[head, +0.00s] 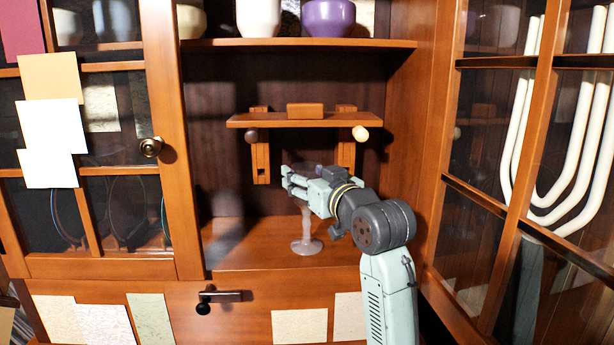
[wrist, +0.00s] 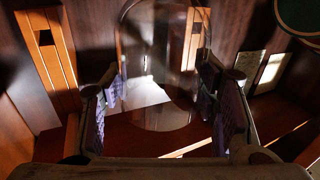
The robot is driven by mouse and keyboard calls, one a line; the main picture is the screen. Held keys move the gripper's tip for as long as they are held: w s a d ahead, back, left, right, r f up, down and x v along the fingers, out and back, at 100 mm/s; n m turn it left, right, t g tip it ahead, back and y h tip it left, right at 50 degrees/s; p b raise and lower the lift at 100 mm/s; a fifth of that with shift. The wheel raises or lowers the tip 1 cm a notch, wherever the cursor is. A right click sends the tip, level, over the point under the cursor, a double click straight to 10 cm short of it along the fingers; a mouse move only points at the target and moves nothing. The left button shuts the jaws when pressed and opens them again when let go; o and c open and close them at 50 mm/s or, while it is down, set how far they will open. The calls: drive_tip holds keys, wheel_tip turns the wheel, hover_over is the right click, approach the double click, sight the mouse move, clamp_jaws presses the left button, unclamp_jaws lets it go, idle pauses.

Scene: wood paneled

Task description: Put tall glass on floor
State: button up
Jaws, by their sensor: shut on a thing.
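The tall glass (head: 306,232) is a clear stemmed goblet inside the open wooden cabinet. It stands upright, its foot at the cabinet's lower shelf (head: 240,247); I cannot tell whether the foot touches the shelf. My gripper (head: 289,181) reaches in from the right and is shut on the glass's upper part, which it mostly hides in the head view. In the wrist view the see-through glass (wrist: 163,65) is between the two fingers of my gripper (wrist: 160,112). The floor is not clearly in view.
A small wooden rack (head: 290,121) hangs just above my gripper. A higher shelf (head: 300,44) holds a purple bowl (head: 328,18) and a white vase (head: 258,16). Glass-paned doors flank the opening, left (head: 160,200) and right (head: 486,215). A dark handle (head: 220,296) sticks out below.

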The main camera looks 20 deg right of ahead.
drive_tip(key=shift+f, duration=0.1)
drive_tip(key=o, duration=1.8)
drive_tip(key=shift+c, duration=0.2)
drive_tip(key=shift+o, duration=0.4)
drive_tip(key=shift+o, duration=1.2)
drive_tip(key=shift+s, duration=0.1)
drive_tip(key=s+d, duration=0.1)
drive_tip(key=s, duration=1)
drive_tip(key=shift+s+d, duration=0.15)
drive_tip(key=shift+s, duration=0.25)
drive_tip(key=shift+f, duration=0.1)
